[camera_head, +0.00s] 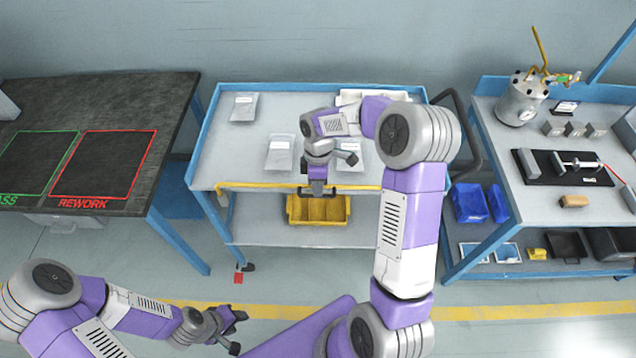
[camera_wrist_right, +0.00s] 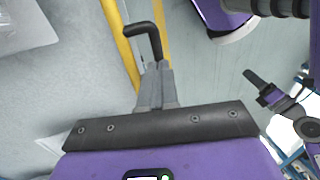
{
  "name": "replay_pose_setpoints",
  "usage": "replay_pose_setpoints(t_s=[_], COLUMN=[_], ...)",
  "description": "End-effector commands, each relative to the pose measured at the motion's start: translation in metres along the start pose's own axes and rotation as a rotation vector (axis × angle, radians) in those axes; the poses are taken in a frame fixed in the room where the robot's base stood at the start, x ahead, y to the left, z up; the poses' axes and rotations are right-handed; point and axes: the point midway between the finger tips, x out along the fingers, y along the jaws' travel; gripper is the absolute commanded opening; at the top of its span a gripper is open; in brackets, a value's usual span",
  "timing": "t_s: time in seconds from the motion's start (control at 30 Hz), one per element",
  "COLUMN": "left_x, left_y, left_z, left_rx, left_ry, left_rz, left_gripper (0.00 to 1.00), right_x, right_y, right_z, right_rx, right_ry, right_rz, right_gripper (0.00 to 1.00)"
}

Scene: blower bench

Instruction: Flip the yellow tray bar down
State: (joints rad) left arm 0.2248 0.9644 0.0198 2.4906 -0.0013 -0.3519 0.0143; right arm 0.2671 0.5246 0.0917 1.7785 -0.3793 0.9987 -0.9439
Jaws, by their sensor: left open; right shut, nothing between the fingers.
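The yellow tray bar (camera_head: 262,186) runs along the front edge of the middle cart's top tray and looks raised, roughly level with the tray edge. My right gripper (camera_head: 317,190) points down at the bar near its middle, shut and empty. In the right wrist view, the fingers (camera_wrist_right: 156,85) are together beside the yellow bar (camera_wrist_right: 118,40); I cannot tell whether they touch it. A black hooked piece (camera_wrist_right: 145,35) shows at the fingertips. My left gripper (camera_head: 235,330) is open and empty, low over the floor at the lower left; it also shows in the wrist view (camera_wrist_right: 258,88).
Silver packets (camera_head: 280,153) lie on the cart tray (camera_head: 218,150). A yellow bin (camera_head: 319,210) stands on the lower shelf under the bar. A dark table (camera_head: 100,100) is left, a blue-framed bench (camera_head: 540,205) right.

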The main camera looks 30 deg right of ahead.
Motion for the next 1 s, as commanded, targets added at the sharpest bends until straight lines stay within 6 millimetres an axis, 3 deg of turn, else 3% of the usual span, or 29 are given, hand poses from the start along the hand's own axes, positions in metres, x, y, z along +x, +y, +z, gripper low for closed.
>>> replay_pose_setpoints(t_s=[0.23, 0.53, 1.0], left_x=[0.002, 0.024, 0.019], left_y=[-0.001, -0.009, -0.007], left_z=[0.000, -0.001, -0.001], left_rx=[0.000, 0.000, 0.000], left_ry=[0.000, 0.000, 0.000], left_rz=[0.000, 0.000, 0.000], left_gripper=[0.43, 0.43, 0.43], right_x=[0.005, 0.054, 0.053], right_y=[0.001, 0.010, 0.009], right_z=[0.000, 0.000, 0.001], right_rx=[0.000, 0.001, 0.000], right_ry=[-0.001, 0.000, -0.002], right_rz=[-0.001, -0.003, -0.008], right_gripper=[0.00, 0.00, 0.00])
